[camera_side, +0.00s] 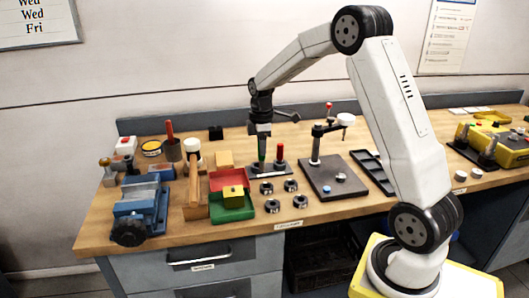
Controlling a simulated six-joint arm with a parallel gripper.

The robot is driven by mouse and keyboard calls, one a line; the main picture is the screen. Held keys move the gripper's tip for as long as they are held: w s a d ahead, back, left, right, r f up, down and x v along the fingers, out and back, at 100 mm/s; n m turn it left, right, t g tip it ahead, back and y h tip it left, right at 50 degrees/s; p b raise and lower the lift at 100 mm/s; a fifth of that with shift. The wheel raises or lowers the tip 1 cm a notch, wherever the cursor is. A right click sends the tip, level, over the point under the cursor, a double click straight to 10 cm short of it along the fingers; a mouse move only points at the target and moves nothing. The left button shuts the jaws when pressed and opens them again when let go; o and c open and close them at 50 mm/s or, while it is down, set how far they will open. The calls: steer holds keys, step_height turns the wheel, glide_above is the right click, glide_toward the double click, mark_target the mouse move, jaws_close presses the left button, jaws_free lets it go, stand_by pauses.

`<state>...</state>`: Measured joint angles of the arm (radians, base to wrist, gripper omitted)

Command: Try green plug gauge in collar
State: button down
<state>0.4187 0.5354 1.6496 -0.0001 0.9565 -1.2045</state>
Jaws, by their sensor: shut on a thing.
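My gripper (261,134) points down over the middle of the bench, shut on the upright green plug gauge (262,151). The gauge's lower end is just over or in a dark stand (285,170); I cannot tell if it touches. A red-topped gauge (280,153) stands upright in the same stand, to the right of the green one. Several dark ring collars lie on the bench in front of the stand: one at back left (267,188), one at back right (290,185), one at front left (272,206) and one at front right (300,201).
Red and green trays (236,214) with a yellow block stand left of the collars. A blue vise (140,208) is at the far left. A dark plate with a post (345,186) stands to the right, beside a black tray (373,170). The bench's front edge runs close to the collars.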

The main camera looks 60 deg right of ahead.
steer(key=s+a+f, duration=0.1)
steer(key=s+a, duration=0.4)
steer(key=s, duration=0.2)
steer(key=shift+s+a, duration=0.25)
steer(key=shift+a, duration=0.15)
steer(key=shift+f, duration=2.65)
stand_by(1.2)
steer(key=shift+r, duration=0.15)
stand_by(0.4)
steer(key=shift+r, duration=2.85)
